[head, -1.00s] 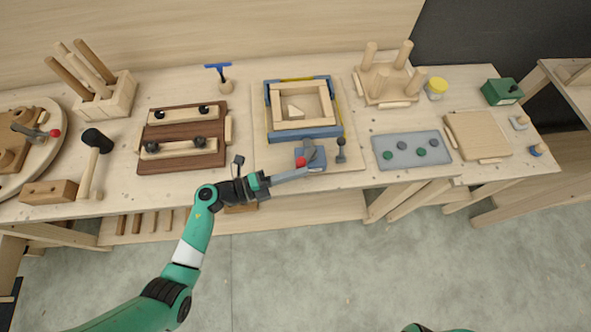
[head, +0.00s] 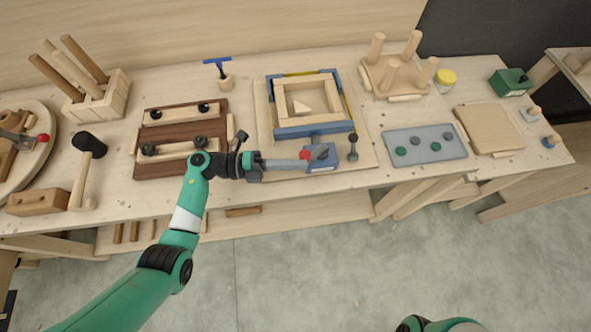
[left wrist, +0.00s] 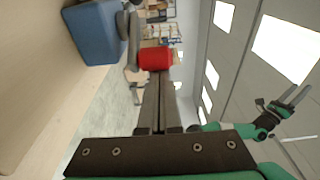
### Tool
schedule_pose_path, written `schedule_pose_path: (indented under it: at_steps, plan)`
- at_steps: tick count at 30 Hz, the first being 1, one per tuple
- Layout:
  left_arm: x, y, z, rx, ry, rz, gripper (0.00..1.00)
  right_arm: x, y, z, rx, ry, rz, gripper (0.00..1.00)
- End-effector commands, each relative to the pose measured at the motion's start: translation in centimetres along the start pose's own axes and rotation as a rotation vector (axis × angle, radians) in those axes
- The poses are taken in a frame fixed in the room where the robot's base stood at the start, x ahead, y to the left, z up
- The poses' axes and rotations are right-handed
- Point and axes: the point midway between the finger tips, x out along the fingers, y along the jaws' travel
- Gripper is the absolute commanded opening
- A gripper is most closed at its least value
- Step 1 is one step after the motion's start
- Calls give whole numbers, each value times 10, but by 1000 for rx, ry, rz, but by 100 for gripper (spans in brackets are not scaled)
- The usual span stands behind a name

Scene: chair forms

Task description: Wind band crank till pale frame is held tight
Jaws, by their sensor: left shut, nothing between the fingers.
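The pale wooden frame (head: 308,121) lies on a board inside blue corner blocks and a band with yellow parts. A blue crank box (head: 322,161) sits at its front edge. A grey crank arm on the box ends in a red knob (head: 305,155). My left gripper (head: 301,162) is shut and empty, its tips right at the knob from the left. In the left wrist view the red knob (left wrist: 155,58) shows just beyond the closed fingers (left wrist: 160,95); contact is unclear. My right gripper (left wrist: 291,97) shows only in the left wrist view, open and empty, away from the bench.
A dark peg (head: 353,146) stands just right of the crank box. A grey plate (head: 426,155) with several round knobs lies further right. A brown clamp board (head: 165,168) lies left of the frame, behind my left arm. A mallet (head: 88,145) lies further left.

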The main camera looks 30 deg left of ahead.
Motion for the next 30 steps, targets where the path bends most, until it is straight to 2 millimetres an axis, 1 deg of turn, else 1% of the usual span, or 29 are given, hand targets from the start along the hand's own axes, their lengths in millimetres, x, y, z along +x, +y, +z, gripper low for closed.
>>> schedule_pose_path:
  at_steps: [1, 12, 19, 30]
  plan:
    - [-3, 3, 4, 2, -4, 1, 0, -5, 0, 4, 0, 0, 0, 50]
    - [-13, 1, 21, 1, -5, 1, 0, -14, 0, 13, 0, 0, 0, 50]
    - [-15, 0, 25, -1, -5, 1, 0, -16, 0, 15, 0, 0, 0, 50]
    - [-15, 0, 26, 0, -5, 1, 0, -16, 0, 15, 0, 0, 0, 50]
